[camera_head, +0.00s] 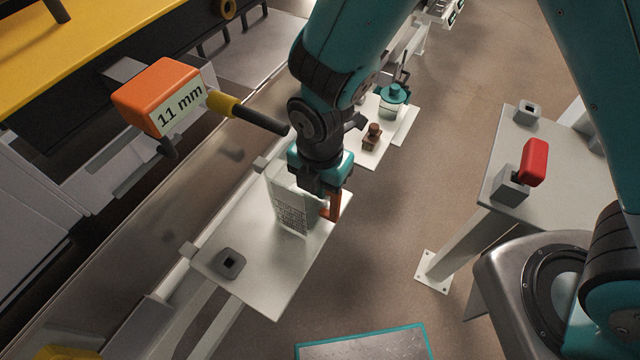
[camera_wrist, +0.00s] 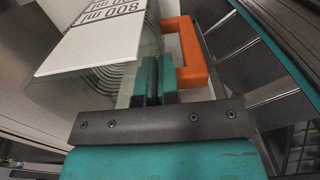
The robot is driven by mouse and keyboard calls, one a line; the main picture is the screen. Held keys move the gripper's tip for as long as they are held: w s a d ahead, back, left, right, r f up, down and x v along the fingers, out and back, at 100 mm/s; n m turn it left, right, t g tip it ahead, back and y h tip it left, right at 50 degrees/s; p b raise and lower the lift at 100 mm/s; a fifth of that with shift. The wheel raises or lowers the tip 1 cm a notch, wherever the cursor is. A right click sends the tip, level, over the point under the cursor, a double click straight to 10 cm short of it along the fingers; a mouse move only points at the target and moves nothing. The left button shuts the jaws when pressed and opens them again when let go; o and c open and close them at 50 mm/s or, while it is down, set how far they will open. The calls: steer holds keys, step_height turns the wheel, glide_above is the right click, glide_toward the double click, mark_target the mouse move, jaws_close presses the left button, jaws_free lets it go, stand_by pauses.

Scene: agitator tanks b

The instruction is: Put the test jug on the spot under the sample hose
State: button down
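The test jug (camera_head: 291,208) is a clear, pale vessel with a printed scale and an orange handle (camera_head: 335,206). It appears upright over a pale plate (camera_head: 275,283); I cannot tell whether its base touches. The wrist view shows its white label (camera_wrist: 95,38) and orange handle (camera_wrist: 194,58). My gripper (camera_head: 325,192) is at the handle side. Its fingers (camera_wrist: 158,78) are close together and look shut on the jug, though the contact is hidden. The black sample hose (camera_head: 260,121) ends above and slightly left of the jug. The spot's marking is not visible.
A grey block with a hole (camera_head: 230,263) sits on the plate's near part. Behind are a brown item (camera_head: 373,135) and a teal-topped jar (camera_head: 392,97). A right-hand table (camera_head: 505,150) holds a red-handled item (camera_head: 534,163).

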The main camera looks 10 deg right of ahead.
steer(key=shift+f, duration=0.2)
steer(key=c, duration=1.4)
jaws_free()
steer(key=shift+o, duration=0.2)
steer(key=shift+r, duration=0.15)
step_height(320, 180, up, 12)
steer(key=b, duration=0.3)
steer(key=shift+r, duration=0.1)
steer(key=s+d+r+m+y, duration=0.4)
steer(key=s+d+r+m, duration=0.5)
steer(key=m, duration=1.2)
steer(key=shift+s+d, duration=0.35)
steer(key=shift+s, duration=0.25)
steer(key=shift+r, duration=0.1)
